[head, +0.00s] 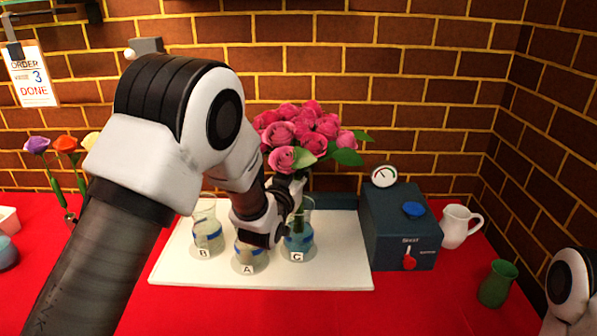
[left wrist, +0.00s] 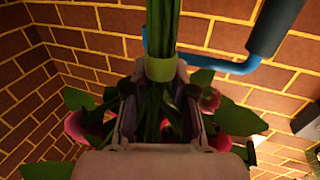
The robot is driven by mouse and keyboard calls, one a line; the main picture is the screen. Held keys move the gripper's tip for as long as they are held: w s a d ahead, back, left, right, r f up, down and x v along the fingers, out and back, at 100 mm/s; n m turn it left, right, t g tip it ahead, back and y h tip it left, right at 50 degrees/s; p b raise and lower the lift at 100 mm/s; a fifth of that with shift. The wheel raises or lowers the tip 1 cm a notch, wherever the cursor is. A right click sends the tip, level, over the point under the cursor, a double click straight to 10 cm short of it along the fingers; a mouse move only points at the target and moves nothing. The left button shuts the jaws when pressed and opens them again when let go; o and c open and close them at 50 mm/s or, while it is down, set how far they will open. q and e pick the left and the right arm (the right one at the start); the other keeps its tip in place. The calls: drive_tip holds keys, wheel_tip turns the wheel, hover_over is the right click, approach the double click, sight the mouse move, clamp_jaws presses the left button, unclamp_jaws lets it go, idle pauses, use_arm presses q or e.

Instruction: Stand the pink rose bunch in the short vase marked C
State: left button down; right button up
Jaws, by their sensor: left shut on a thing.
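The pink rose bunch (head: 301,133) is upright above the vase marked C (head: 299,240), a short glass vase with a blue band. Its stems run down to the vase mouth and appear to be inside, though my gripper partly hides this. My left gripper (head: 287,190) is shut on the stems, just below the blooms. In the left wrist view the green stems (left wrist: 163,25) with a green tie (left wrist: 161,68) pass between the fingers of my left gripper (left wrist: 160,105). My right arm shows at the lower right edge; its gripper is out of view.
Vases B (head: 207,235) and A (head: 250,256) stand left of C on a white board (head: 330,273). A dark blue box with a gauge (head: 402,225) is close on the right, then a white pitcher (head: 456,226) and green cup (head: 497,284). Other flowers (head: 66,145) stand at left.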

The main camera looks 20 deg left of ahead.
use_arm(q)
drive_tip(key=shift+f, duration=0.2)
drive_tip(key=c, duration=0.9)
unclamp_jaws()
drive_tip(key=shift+s, duration=0.15)
drive_tip(key=s, duration=1.2)
drive_tip(key=shift+a, duration=0.2)
